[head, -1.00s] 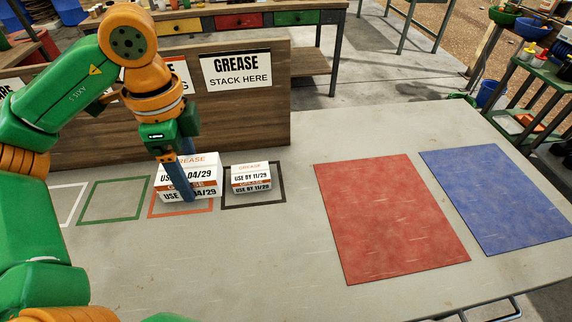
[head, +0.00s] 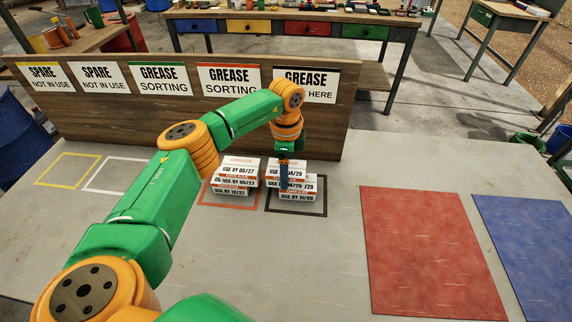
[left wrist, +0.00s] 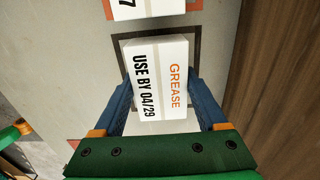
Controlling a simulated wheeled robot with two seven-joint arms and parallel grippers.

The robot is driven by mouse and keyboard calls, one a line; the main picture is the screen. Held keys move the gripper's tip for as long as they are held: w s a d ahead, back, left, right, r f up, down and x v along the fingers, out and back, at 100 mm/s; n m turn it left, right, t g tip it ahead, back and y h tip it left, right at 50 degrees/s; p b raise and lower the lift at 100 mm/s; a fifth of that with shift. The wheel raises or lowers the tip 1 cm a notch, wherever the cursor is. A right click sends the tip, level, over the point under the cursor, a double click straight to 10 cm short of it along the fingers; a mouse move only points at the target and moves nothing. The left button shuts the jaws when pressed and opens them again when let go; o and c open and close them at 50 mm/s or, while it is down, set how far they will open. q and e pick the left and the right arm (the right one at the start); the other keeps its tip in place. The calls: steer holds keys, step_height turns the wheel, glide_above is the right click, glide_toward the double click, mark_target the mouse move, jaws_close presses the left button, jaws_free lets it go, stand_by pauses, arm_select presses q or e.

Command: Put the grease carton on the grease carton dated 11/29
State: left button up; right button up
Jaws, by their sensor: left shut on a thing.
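My left gripper (head: 285,180) is shut on a white grease carton (head: 303,173) with orange print, labelled USE BY 04/29. In the left wrist view this carton (left wrist: 158,75) sits between the two blue fingers (left wrist: 160,95). It is level and directly over the carton dated 11/29 (head: 297,197), inside the black outline (head: 322,208). I see no clear gap between the two cartons, but cannot tell whether they touch. The upper carton hides the top of the lower one. My right gripper is not in view.
A stack of white grease cartons (head: 236,180) dated 05/27 and 10/27 stands just left, in the orange outline (head: 206,197). A wooden board with signs (head: 165,78) rises behind. The red mat (head: 430,250) and blue mat (head: 530,245) are bare.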

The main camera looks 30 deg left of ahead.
arm_select(q)
steer(key=shift+d+f, duration=0.1)
steer(key=shift+f, duration=0.1)
steer(key=o, duration=1.4)
step_height(320, 180, up, 12)
steer(key=shift+r+b, duration=0.25)
steer(key=shift+b, duration=0.6)
